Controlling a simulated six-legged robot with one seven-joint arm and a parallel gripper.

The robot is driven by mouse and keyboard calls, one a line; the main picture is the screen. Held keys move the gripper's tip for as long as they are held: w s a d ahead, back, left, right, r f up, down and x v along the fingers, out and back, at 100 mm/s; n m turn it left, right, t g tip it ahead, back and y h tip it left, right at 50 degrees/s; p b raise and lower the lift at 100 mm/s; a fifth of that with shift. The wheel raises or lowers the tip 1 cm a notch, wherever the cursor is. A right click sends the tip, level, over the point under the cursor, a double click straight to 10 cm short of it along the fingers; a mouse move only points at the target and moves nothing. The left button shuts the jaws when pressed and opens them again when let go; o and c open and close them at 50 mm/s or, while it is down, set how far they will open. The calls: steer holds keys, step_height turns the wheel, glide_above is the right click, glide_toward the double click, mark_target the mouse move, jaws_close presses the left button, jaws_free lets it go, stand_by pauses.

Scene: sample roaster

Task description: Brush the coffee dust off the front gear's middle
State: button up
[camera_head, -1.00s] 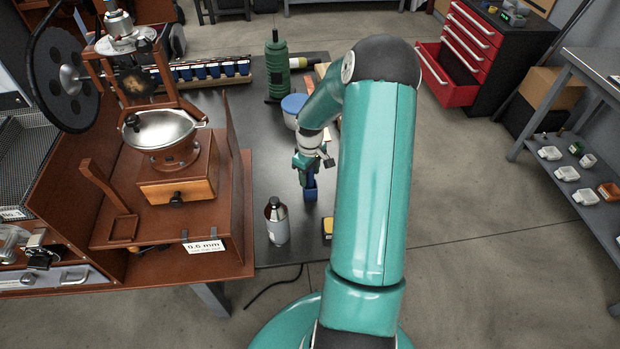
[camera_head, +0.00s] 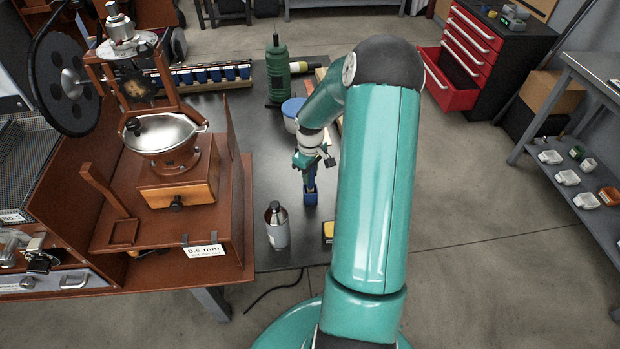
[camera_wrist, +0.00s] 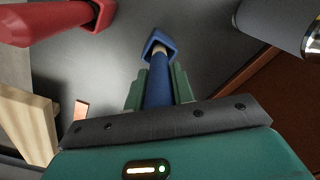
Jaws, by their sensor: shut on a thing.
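The hand grinder (camera_head: 178,180) stands at the left, with a large dark flywheel. Below its top a dark gear (camera_head: 136,86) faces forward, with a tan patch of dust at its middle. My gripper (camera_head: 308,180) is over the dark table, well right of the gear, pointing down. It is shut on a blue brush handle (camera_wrist: 158,93), seen between the green fingers in the wrist view. A blue square-rimmed piece (camera_wrist: 160,46) with something pale inside is at the handle's far end. Whether that end touches the table is unclear.
A silver bottle (camera_head: 277,228) stands left of and nearer than my gripper. A green canister (camera_head: 277,72) and a blue-lidded tub (camera_head: 293,108) stand behind it. The grinder's brown side panel (camera_head: 235,165) rises between my gripper and the gear.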

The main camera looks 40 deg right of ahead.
step_height(320, 180, up, 8)
steer(key=shift+f, duration=0.15)
steer(key=shift+a, duration=0.1)
